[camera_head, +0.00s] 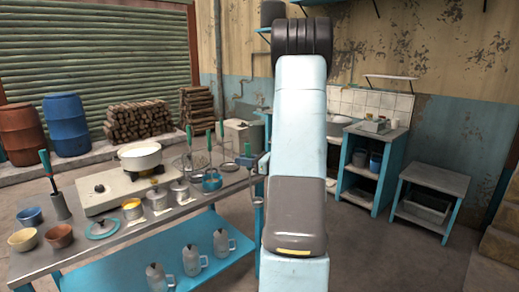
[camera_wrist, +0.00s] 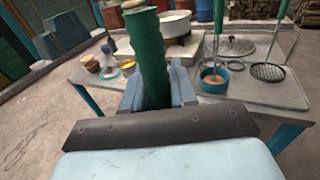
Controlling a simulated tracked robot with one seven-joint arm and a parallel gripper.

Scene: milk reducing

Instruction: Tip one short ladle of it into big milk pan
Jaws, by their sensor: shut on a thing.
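The big white milk pan (camera_head: 140,156) sits on a stove on the table; it also shows in the wrist view (camera_wrist: 174,17). My gripper (camera_wrist: 160,92) is shut on an upright green handle (camera_wrist: 148,50), seen close up in the wrist view. The lower end of this held tool is hidden, so I cannot tell whether it is a ladle or what it holds. In the head view my arm hides part of the gripper, which is at the table's right end, well right of the pan. A blue-rimmed cup (camera_head: 211,183) with brownish contents (camera_wrist: 213,77) has a green-handled tool standing in it.
The stove (camera_head: 118,190) fills the table's back left. A green-handled skimmer (camera_wrist: 268,71) and a round mesh lid (camera_wrist: 236,45) are near the blue cup. Small canisters, bowls and a lid (camera_head: 102,228) line the front edge. Jugs (camera_head: 191,260) stand on the lower shelf.

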